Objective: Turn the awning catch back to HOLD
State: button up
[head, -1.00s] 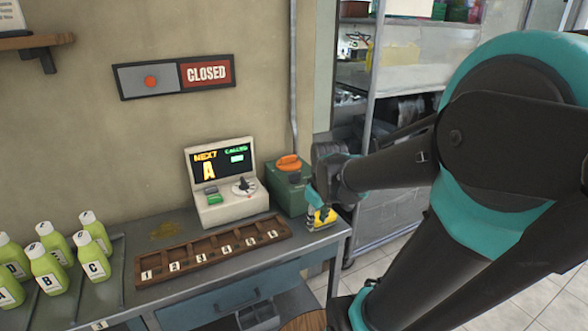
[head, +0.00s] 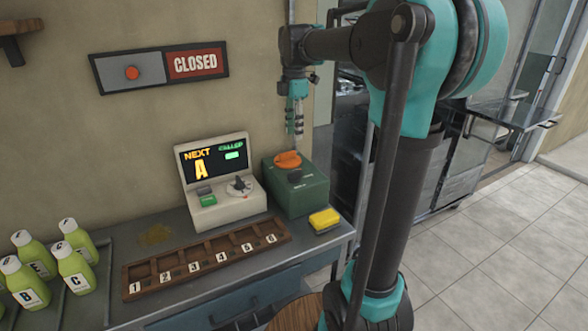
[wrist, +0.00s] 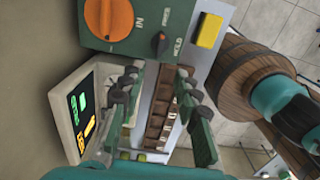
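The awning catch looks to be the small dark knob (wrist: 160,43) on the green box (wrist: 125,14), beside the words FREE and HOLD. An orange mark shows on it; I cannot tell surely which word it points to. The dark knob also shows in the head view (head: 295,176), in front of the orange knob (head: 288,160) on the green box (head: 308,194). My gripper (head: 294,135) points down above the box, apart from it. In the wrist view my gripper's fingers (wrist: 160,76) are spread with nothing between them.
A grey console (head: 228,212) with a lit screen stands left of the box. A yellow block (head: 324,219) lies to its right. A numbered wooden rack (head: 190,272) lies in front. A vertical pipe runs up the wall behind. A wooden barrel (wrist: 246,68) shows in the wrist view.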

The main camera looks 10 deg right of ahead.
aim_at(294, 171)
notch_tip(294, 171, down, 14)
jog(key=shift+f, duration=0.25)
dwell(0.3)
grip_shut()
